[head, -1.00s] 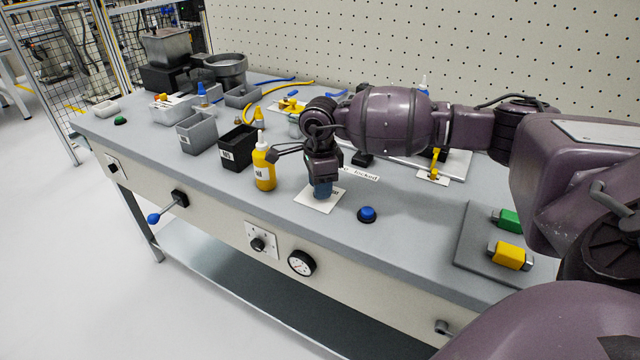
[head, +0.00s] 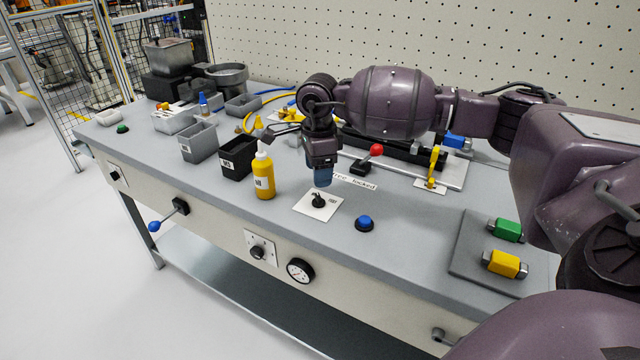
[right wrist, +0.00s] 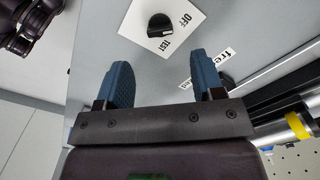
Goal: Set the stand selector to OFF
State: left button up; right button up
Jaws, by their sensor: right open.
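The stand selector is a black knob (head: 318,201) on a white plate (head: 305,207) on the bench top. In the right wrist view the knob (right wrist: 160,24) sits beside the printed words OFF and TEST. A pale mark on its rim lies on the TEST side; the exact setting is hard to read. My right gripper (head: 322,182) points down just above the knob, apart from it. The right wrist view shows its two blue fingers (right wrist: 163,62) spread, with nothing between them. My left gripper is not in view.
A blue button (head: 365,223) is right of the plate. A yellow bottle (head: 263,175) and a black bin (head: 238,160) stand to the left. A red-knobbed lever (head: 375,150) is behind. Green and yellow parts (head: 505,264) lie on a mat at right.

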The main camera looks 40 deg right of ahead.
aim_at(319, 197)
jog(key=shift+r, duration=2)
jog(key=shift+s+f, duration=0.1)
